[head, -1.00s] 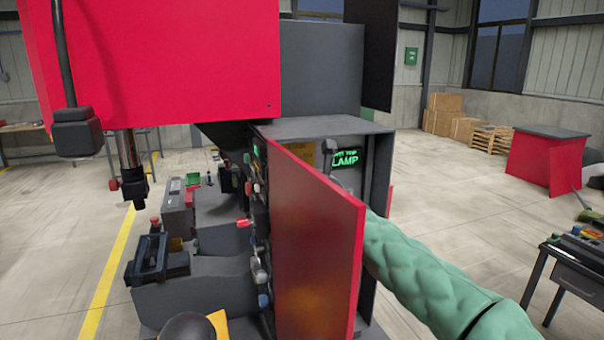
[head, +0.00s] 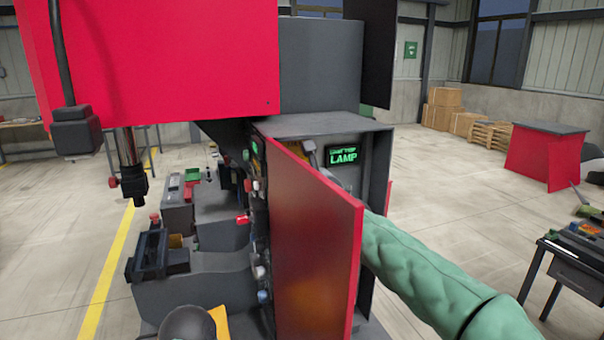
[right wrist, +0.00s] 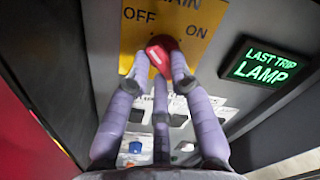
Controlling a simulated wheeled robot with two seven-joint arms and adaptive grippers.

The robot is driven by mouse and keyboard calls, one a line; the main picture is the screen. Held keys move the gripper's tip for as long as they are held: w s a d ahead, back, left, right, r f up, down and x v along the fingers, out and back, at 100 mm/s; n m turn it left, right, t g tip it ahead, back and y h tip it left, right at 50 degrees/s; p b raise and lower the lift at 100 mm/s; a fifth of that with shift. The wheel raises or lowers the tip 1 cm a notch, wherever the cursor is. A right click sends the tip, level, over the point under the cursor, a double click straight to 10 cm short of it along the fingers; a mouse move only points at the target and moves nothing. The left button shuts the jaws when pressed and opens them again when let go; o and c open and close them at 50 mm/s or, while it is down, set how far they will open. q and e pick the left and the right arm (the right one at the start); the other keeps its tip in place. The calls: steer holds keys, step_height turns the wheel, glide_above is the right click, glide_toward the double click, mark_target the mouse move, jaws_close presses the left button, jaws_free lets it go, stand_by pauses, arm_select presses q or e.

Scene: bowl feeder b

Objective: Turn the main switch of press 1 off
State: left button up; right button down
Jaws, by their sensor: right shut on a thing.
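The main switch is a red handle (right wrist: 162,52) on a yellow plate (right wrist: 192,48) marked OFF at left and ON at right in the right wrist view. My right gripper (right wrist: 158,76) is shut on this handle, its purple fingers around it. The fingers partly cover the handle, so its exact angle is hard to tell. In the head view, my green-sleeved right arm reaches into the cabinet (head: 325,124) of the press behind its open red door (head: 310,245). The door hides most of the gripper and the switch there. My left gripper is not in view.
A lit LAST TRIP LAMP sign (right wrist: 265,64) is right of the switch. Below the plate are more controls, including a blue knob (right wrist: 135,147). The open door stands close to my right arm's left side. A table with tools (head: 575,250) stands at far right.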

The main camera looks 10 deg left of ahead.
steer(key=c, duration=1.1)
jaws_free()
steer(key=shift+s, duration=0.1)
steer(key=v, duration=1.2)
